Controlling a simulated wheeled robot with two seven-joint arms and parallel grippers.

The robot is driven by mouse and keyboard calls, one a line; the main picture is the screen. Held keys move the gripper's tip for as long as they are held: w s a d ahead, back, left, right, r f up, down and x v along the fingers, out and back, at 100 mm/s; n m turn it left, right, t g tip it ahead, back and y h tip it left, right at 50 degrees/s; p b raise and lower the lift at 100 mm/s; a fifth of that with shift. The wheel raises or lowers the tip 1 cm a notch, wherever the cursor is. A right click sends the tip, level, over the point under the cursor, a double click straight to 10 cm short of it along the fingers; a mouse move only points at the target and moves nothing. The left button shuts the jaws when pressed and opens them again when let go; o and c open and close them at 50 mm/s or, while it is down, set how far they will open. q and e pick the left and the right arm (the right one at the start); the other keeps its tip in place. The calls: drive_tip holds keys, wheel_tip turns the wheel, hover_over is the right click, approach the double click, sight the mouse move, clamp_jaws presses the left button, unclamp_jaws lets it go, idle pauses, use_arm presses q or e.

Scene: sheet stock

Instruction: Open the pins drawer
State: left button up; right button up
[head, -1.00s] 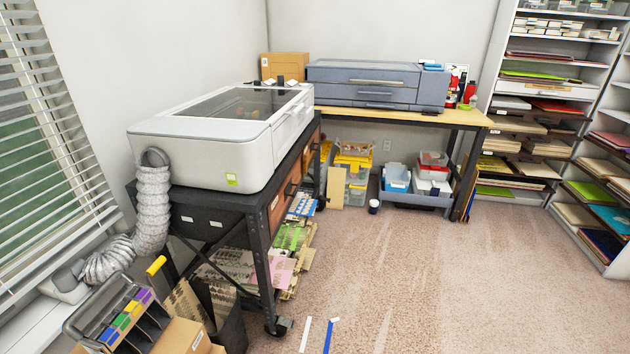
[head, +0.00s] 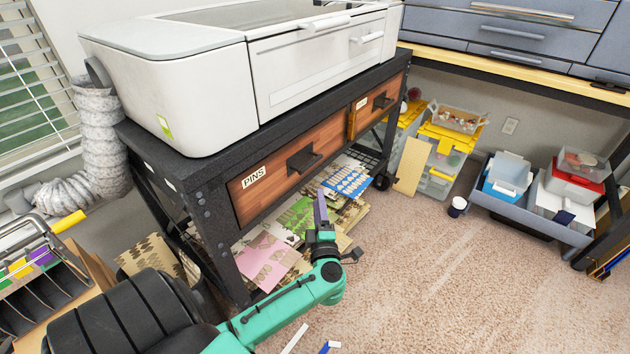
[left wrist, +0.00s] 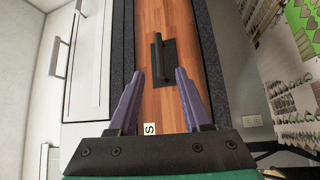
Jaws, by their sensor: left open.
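The pins drawer (head: 275,185) has a wood-grain front with a white "PINS" label (head: 254,176) and a black handle (head: 303,160). It is set in the black bench under the white machine and looks shut. My left gripper (head: 320,205) is in front of the bench, to the right of the handle and lower in the head view. In the left wrist view its purple fingers (left wrist: 156,95) are open and empty. The drawer handle (left wrist: 160,60) lies ahead of the fingertips, between their lines and apart from them. My right gripper is not in view.
A second wooden drawer (head: 382,98) sits further along the bench. The white machine (head: 270,70) stands on top. Sheets (head: 265,258) lie on the shelf below. Bins (head: 530,195) stand under the far table. The carpet (head: 430,280) in front is mostly clear.

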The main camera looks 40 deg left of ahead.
sight(311, 162)
use_arm(q)
drive_tip(key=shift+n+g, duration=0.3)
drive_tip(key=shift+n, duration=0.1)
drive_tip(key=x, duration=0.4)
drive_tip(key=b+x, duration=0.1)
drive_tip(key=x, duration=0.8)
drive_tip(key=shift+s+a+r, duration=0.15)
drive_tip(key=shift+a+r, duration=0.2)
drive_tip(key=shift+a, duration=0.05)
drive_tip(key=shift+w+a+r, duration=0.1)
drive_tip(key=shift+w+a, duration=0.25)
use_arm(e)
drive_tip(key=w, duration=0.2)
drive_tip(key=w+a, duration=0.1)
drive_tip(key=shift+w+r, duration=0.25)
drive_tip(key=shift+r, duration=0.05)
use_arm(q)
clamp_jaws()
drive_tip(key=shift+d, duration=0.1)
